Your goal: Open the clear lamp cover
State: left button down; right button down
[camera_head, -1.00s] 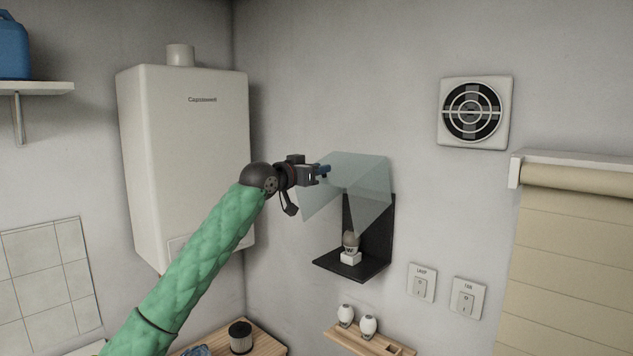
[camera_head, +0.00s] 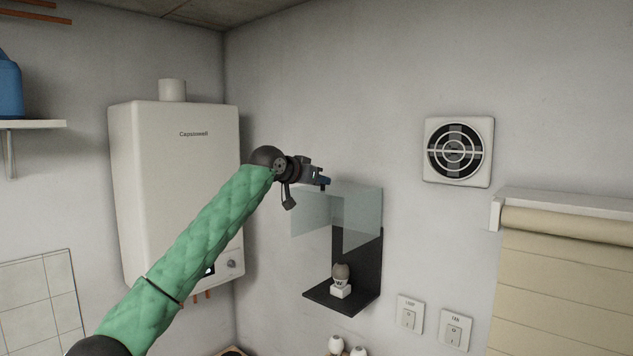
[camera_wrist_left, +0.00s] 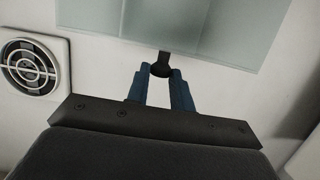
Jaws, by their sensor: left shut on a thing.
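The clear lamp cover (camera_head: 362,208) is a see-through, pale blue-green box. It stands raised above the black lamp bracket (camera_head: 366,265) on the wall, leaving the bulb (camera_head: 341,272) and its white socket uncovered below. My left gripper (camera_head: 325,181) is at the cover's upper front edge. In the left wrist view its blue fingers (camera_wrist_left: 161,80) are shut on a small dark knob (camera_wrist_left: 162,65) at the edge of the cover (camera_wrist_left: 190,25). My right gripper is in no view.
A white boiler (camera_head: 175,190) hangs left, behind my arm. A round fan (camera_head: 458,152) is on the wall to the right, with the lamp switch (camera_head: 409,315) and fan switch (camera_head: 455,328) below. Spare bulbs (camera_head: 337,345) show at the bottom edge.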

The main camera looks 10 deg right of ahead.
pick_arm(q)
jog(key=c, duration=1.2)
grip_release()
jog(key=shift+s+a+b, duration=0.25)
jog(key=shift+a+b, duration=0.15)
jog(key=shift+b, duration=0.05)
jog(key=b+v, duration=0.4)
jog(key=v, duration=0.3)
jog(key=shift+r, duration=0.15)
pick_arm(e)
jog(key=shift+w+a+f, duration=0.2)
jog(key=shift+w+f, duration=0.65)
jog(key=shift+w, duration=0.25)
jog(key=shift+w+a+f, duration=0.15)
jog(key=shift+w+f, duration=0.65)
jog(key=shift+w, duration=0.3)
pick_arm(q)
jog(key=shift+d, duration=0.1)
